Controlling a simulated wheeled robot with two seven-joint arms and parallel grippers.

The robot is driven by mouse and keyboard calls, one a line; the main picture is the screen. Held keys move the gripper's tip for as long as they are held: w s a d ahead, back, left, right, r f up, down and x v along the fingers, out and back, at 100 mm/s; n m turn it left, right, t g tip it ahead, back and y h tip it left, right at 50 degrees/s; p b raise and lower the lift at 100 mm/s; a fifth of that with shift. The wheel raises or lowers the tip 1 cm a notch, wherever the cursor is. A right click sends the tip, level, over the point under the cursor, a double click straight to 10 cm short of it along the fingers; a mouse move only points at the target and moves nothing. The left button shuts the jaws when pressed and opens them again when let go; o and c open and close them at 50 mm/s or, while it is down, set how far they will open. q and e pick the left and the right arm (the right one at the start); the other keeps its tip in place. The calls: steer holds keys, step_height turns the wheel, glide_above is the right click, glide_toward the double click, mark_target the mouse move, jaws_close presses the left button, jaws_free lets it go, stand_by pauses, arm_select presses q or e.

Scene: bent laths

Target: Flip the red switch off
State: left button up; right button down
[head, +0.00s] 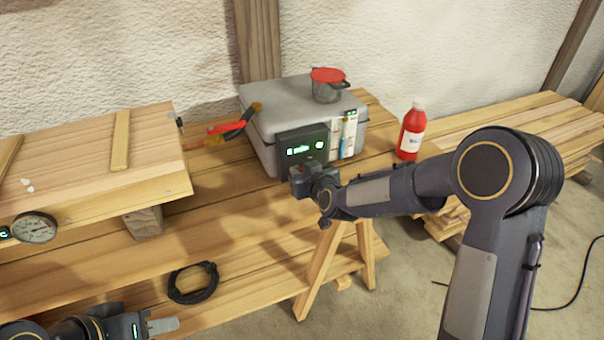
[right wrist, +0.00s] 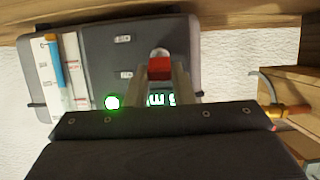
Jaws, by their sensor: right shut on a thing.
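The red switch (right wrist: 160,67) sits on the dark control panel (right wrist: 100,50) in the right wrist view, where the panel appears upside down. My right gripper (right wrist: 159,76) has its two fingers closed around the switch, one on each side. A round green lamp (right wrist: 112,102) is lit, and a green display shows partly behind my fingers. In the head view the panel (head: 302,139) is on the front of a grey box (head: 285,95), and my right gripper (head: 302,178) is at its lower edge, hiding the switch. My left gripper (head: 163,325) is low at the left, away from the box.
A pot with a red lid (head: 328,88) stands on the box. A red bottle (head: 411,132) is to the right on the bench (head: 220,215). Red-handled pliers or hoses (head: 232,126) lie left of the box. A black cable coil (head: 192,283) lies lower left.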

steer(key=shift+s+d+f+t+y+b, duration=0.1)
steer(key=shift+f+t+y+b, duration=0.5)
steer(key=shift+b, duration=3.55)
steer(key=shift+s+a+f+t+y+b, duration=0.15)
steer(key=shift+f+t+b, duration=0.85)
steer(key=shift+b, duration=3.15)
steer(key=shift+s+d+f+t+y+b, duration=0.25)
steer(key=shift+t+b, duration=1.05)
steer(key=shift+b, duration=2.85)
steer(key=shift+w+a+t+b, duration=0.15)
steer(key=shift+t+b, duration=0.15)
steer(key=shift+b, duration=0.45)
steer(key=shift+r, duration=0.1)
steer(key=c, duration=1.2)
jaws_free()
steer(key=shift+c, duration=0.2)
steer(key=v, duration=0.7)
steer(key=shift+s+p, duration=0.35)
